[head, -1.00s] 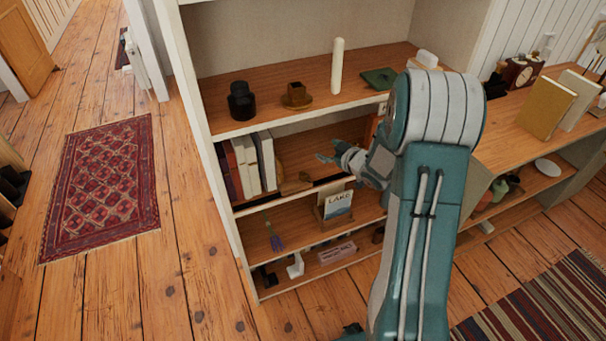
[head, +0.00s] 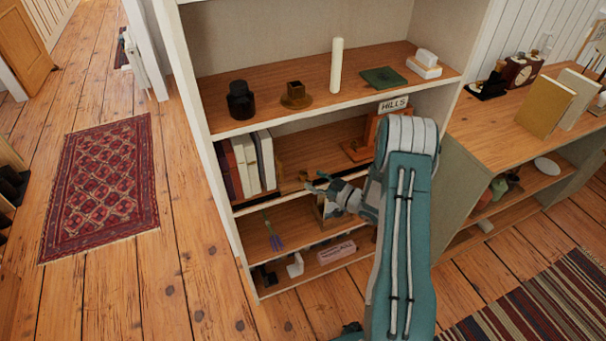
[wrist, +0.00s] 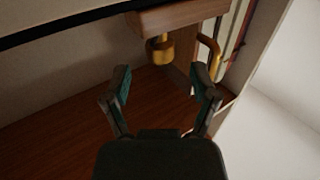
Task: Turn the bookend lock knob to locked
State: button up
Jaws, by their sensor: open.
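A brass knob (wrist: 160,50) hangs from a wooden block (wrist: 180,14) in the wrist view, which I take to be the bookend lock. A curved brass handle (wrist: 209,52) is to its right. My gripper (wrist: 163,88) is open and empty, its fingers pointing at the knob, which lies beyond the fingertips and apart from them. In the head view my gripper (head: 314,181) is at the front of the middle shelf, right of the bookend (head: 280,173) beside the row of books (head: 248,163). The knob's locked or unlocked setting cannot be told.
Upright books stand left of the bookend. A wooden stand (head: 357,148) with a HILLS sign (head: 393,104) is to the right. The upper shelf (head: 330,97) holds several small items. A framed card below is partly hidden behind my gripper. Shelf edges and the side wall are close.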

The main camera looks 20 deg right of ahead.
aim_at(303, 172)
jog(key=shift+x, duration=2.3)
grip_shut()
